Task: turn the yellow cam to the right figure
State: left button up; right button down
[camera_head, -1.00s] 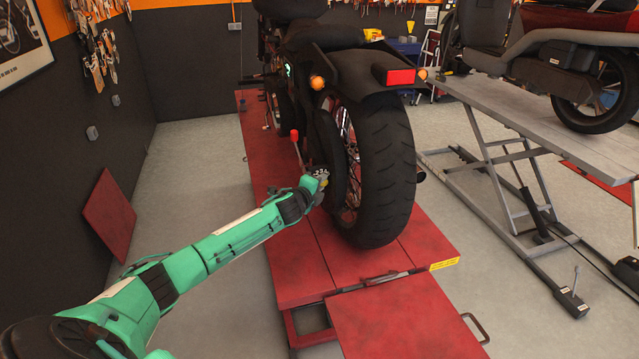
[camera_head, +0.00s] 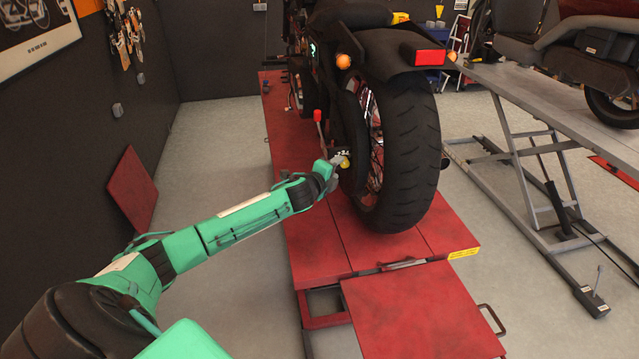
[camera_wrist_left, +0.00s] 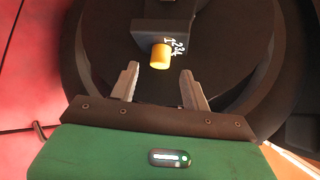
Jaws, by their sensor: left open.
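The yellow cam (camera_wrist_left: 160,56) shows as a short yellow cylinder on a dark block near the rear wheel. White figures (camera_wrist_left: 178,46) are marked beside it; I make out a 2 and a 4, the rest is unclear. The cam also shows small in the head view (camera_head: 345,163). My left gripper (camera_wrist_left: 160,84) is open, its two fingers just short of the cam and on either side of its line, apart from it. In the head view my left gripper (camera_head: 338,164) is at the wheel's left side. My right gripper is not in view.
The black motorcycle's rear tyre (camera_head: 408,150) stands right of my gripper on the red lift (camera_head: 340,245). A grey lift (camera_head: 530,95) holds another motorcycle at right. Open floor lies left.

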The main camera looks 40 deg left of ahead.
pick_arm(q)
jog(key=b+v, duration=0.3)
jog(key=v, duration=0.6)
jog(key=shift+s, duration=0.4)
jog(key=shift+d, duration=0.1)
